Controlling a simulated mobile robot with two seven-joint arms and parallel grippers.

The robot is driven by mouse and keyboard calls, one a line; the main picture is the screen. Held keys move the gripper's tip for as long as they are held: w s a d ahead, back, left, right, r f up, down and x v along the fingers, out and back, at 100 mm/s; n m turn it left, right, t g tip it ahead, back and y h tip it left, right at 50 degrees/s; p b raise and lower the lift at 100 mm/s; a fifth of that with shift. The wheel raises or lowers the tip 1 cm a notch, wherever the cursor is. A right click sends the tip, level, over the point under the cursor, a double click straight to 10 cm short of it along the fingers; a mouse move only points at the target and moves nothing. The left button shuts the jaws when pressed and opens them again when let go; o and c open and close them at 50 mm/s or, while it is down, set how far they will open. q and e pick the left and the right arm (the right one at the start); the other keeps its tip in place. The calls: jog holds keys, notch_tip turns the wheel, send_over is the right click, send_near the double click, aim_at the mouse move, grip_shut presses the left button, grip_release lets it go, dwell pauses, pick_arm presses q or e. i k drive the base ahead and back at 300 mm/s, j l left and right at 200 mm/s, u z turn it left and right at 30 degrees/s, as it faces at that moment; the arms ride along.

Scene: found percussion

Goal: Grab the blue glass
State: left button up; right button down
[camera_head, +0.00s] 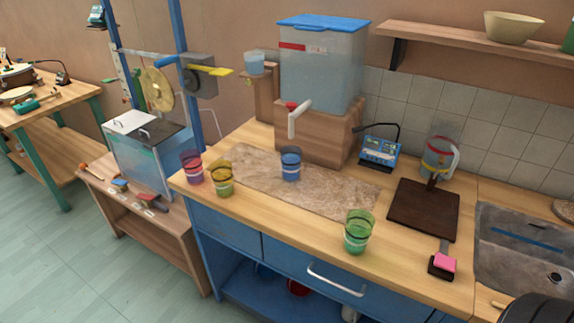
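The blue glass (290,163) stands upright on the stone-patterned mat (334,196) in the middle of the counter, in front of the wooden block under the dispenser. Nothing touches it from my side. A pink glass (191,167) and a yellow glass (222,179) stand to its left near the counter's left end. A green glass (358,232) stands to its right, nearer the front edge. Neither of my grippers shows in the head view. A dark rounded shape cuts into the bottom right corner, and I cannot tell what it is.
A clear dispenser with a blue lid (322,62) and a tap (294,117) stands on a wooden block behind the blue glass. A dark board (423,209), a pink-topped brush (443,264) and a sink (524,250) are at right. The front middle counter is clear.

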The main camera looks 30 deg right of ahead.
aim_at(291, 155)
jog(key=i+j+z, duration=0.1)
jog(key=z, duration=0.25)
jog(key=i+j+z, duration=0.1)
jog(key=z, duration=0.25)
jog(key=j+z, duration=0.1)
jog(key=z, duration=0.25)
jog(key=i+j+z, duration=0.15)
jog(key=j, duration=0.15)
jog(key=i+j+z, duration=0.1)
jog(key=j, duration=0.2)
jog(key=i+j+z, duration=0.15)
jog(key=j, duration=0.15)
